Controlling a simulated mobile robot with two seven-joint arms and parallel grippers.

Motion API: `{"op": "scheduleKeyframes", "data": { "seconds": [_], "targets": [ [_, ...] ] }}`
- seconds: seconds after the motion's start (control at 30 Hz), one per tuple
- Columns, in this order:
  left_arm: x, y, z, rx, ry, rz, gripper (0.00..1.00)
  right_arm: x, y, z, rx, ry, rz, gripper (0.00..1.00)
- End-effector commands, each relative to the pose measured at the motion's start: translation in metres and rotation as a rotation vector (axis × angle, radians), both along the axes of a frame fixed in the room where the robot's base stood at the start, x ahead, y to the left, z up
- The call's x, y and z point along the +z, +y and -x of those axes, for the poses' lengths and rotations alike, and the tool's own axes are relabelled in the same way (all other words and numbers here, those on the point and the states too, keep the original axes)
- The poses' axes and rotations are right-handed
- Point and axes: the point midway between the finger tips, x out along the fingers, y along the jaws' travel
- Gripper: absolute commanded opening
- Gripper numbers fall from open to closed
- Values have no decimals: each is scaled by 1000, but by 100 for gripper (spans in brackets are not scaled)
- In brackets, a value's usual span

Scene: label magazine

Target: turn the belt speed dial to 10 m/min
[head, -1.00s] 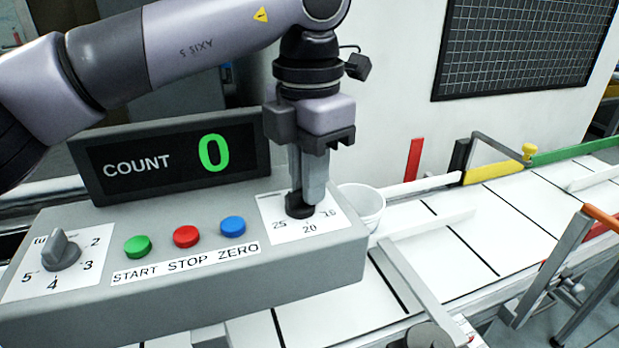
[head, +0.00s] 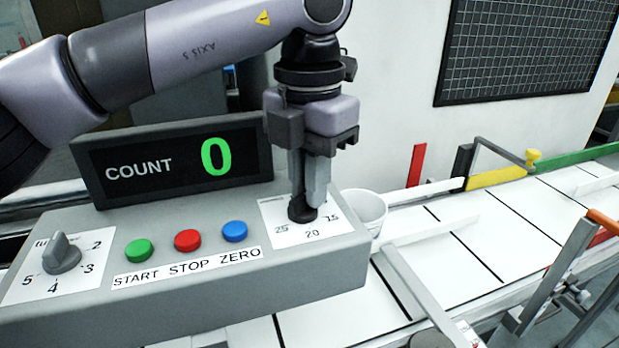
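The belt speed dial is a dark round knob (head: 302,211) on a white scale card (head: 335,228) at the right end of the grey control box. The numbers 25, 20 and 15 show on the card; the part behind the fingers is hidden. My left gripper (head: 304,205) points straight down, with its two grey fingers closed on the knob. Its fingertips hide most of the knob, and I cannot read where its pointer stands. My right gripper is not in view.
The grey box (head: 200,290) also carries green, red and blue buttons, a second dial (head: 61,254) at the left, and a COUNT display (head: 170,165) reading 0. A white cup (head: 366,208) stands close behind the box's right end, beside the conveyor (head: 450,275).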

Motion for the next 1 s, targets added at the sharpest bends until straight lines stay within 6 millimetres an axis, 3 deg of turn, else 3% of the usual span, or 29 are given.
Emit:
{"op": "scheduleKeyframes", "data": {
  "seconds": [0.03, 0.07, 0.43, 0.8, 1.0],
  "targets": [
    [2, 0, -1, 1, -2, 2, 29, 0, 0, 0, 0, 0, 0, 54],
    [2, 0, 0, 1, -2, 2, 38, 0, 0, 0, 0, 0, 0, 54],
    [6, 0, 0, 0, -1, 1, 38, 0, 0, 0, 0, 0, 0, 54],
    [62, 0, 0, 2, -2, 2, 38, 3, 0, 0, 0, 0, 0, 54],
    [73, 0, 0, 0, -1, 1, 38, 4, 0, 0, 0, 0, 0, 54]
  ]
}}
